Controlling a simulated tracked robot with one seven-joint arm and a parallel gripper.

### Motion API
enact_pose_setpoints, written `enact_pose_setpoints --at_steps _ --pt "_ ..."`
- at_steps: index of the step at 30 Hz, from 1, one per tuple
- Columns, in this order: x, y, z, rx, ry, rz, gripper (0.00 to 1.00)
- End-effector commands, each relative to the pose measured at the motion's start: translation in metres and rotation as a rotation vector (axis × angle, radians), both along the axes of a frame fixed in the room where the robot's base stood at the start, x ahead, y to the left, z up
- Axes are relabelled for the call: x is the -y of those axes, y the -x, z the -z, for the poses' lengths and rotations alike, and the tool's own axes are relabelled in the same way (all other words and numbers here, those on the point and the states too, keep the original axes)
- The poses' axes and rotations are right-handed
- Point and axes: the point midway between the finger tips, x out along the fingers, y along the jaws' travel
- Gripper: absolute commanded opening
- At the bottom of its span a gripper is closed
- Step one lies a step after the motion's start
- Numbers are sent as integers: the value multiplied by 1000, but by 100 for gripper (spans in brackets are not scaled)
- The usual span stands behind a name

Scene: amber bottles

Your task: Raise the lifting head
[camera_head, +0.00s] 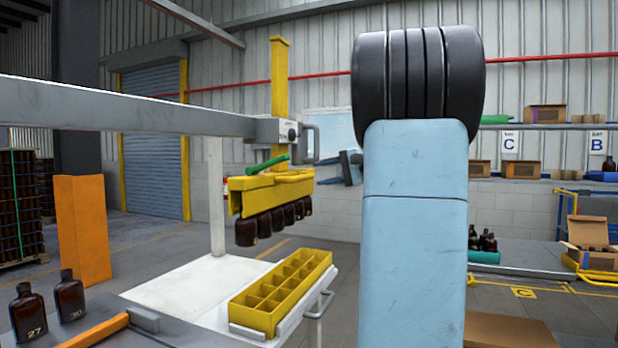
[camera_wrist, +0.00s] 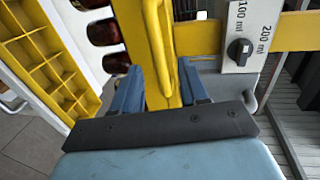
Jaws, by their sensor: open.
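The yellow lifting head (camera_head: 262,190) hangs from a yellow upright post (camera_head: 279,85) under the grey beam. A row of amber bottles (camera_head: 247,231) hangs beneath it, above a yellow divided crate (camera_head: 255,315); the visible cells look empty. A green lever (camera_head: 268,165) lies on the head. My gripper (camera_head: 346,167) is just right of the head, partly hidden by my arm. In the wrist view, my open gripper (camera_wrist: 160,72) has one finger on each side of a yellow bar (camera_wrist: 155,35) of the head. I cannot tell whether the fingers touch it.
A dial marked 100 ml and 200 ml (camera_wrist: 239,50) sits beside a grey handle (camera_head: 311,143). The grey beam (camera_head: 110,105) crosses at left. Two amber bottles (camera_head: 69,296) stand on the near-left table. An orange post (camera_head: 82,230) and shelves with boxes (camera_head: 545,113) stand farther away.

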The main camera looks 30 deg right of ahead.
Motion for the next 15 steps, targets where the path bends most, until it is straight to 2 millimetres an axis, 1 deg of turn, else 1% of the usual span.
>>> enact_pose_setpoints --at_steps 1,6,10,15 --pt "6 8 -2 1 0 2 43" --pt "22 30 -8 1 1 1 43" --pt "30 40 -10 1 1 1 43" --pt "33 46 -12 1 0 0 43"
